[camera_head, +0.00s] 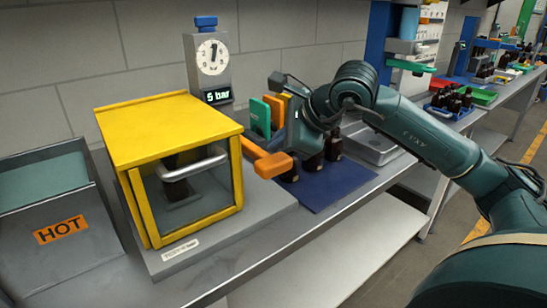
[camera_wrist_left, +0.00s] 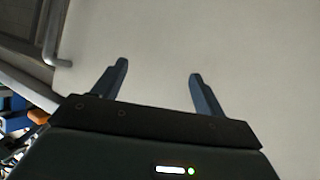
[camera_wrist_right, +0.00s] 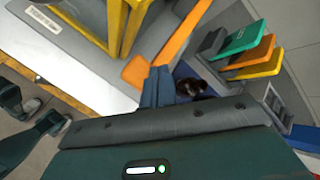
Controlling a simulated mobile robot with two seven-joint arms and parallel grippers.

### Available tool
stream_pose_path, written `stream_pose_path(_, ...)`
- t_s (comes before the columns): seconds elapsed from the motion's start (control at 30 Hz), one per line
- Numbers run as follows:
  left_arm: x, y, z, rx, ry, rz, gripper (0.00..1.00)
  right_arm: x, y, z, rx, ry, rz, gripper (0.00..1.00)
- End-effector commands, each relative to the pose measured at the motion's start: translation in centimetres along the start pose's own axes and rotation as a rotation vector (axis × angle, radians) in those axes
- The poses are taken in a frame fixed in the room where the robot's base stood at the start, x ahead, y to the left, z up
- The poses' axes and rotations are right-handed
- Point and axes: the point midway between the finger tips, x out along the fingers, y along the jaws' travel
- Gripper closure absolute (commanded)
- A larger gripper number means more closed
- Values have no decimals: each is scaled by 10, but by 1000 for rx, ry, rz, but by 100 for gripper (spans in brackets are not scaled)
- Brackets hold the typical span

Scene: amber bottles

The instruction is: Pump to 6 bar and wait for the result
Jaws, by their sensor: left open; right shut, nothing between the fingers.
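The yellow test chamber (camera_head: 170,118) stands on a grey base with its clear door closed and a dark bottle (camera_head: 175,188) inside. Behind it, the gauge (camera_head: 212,57) has a round dial and a display (camera_head: 218,95) that appears to read 5 bar. An orange pump lever (camera_head: 272,164) sticks out at the chamber's right; it also shows in the right wrist view (camera_wrist_right: 162,52). My right gripper (camera_wrist_right: 165,72) is shut and empty, its tips close to the lever; contact is unclear. My left gripper (camera_wrist_left: 158,72) is open and empty, seen only in the left wrist view.
Amber bottles (camera_head: 333,146) stand on a blue mat (camera_head: 335,186) right of the chamber, near my right gripper. Green, orange and yellow panels (camera_head: 260,117) stand behind. A HOT bin (camera_head: 60,231) is at left. A metal basin (camera_head: 372,146) lies beyond the mat.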

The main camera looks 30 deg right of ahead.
Motion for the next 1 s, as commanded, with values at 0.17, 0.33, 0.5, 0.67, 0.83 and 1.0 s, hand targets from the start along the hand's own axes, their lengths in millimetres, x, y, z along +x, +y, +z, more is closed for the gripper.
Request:
stream_pose_path(0.17,-7,1,-13,1,2,-1,28,-12,-9,9,0,-1,-1,100)
stream_pose_path(0.33,-14,3,-26,1,3,-1,28,-25,-18,18,0,-1,-2,100)
stream_pose_path(0.5,-19,4,-35,1,4,-1,28,-34,-25,25,0,0,0,100)
stream_pose_path(0.67,-18,4,-35,1,5,-1,28,-34,-25,25,0,0,0,100)
stream_pose_path(0.83,-18,4,-35,1,5,-2,28,-34,-25,25,0,0,0,100)
stream_pose_path(1.0,-18,4,-34,1,5,-2,28,-34,-25,25,0,0,0,100)
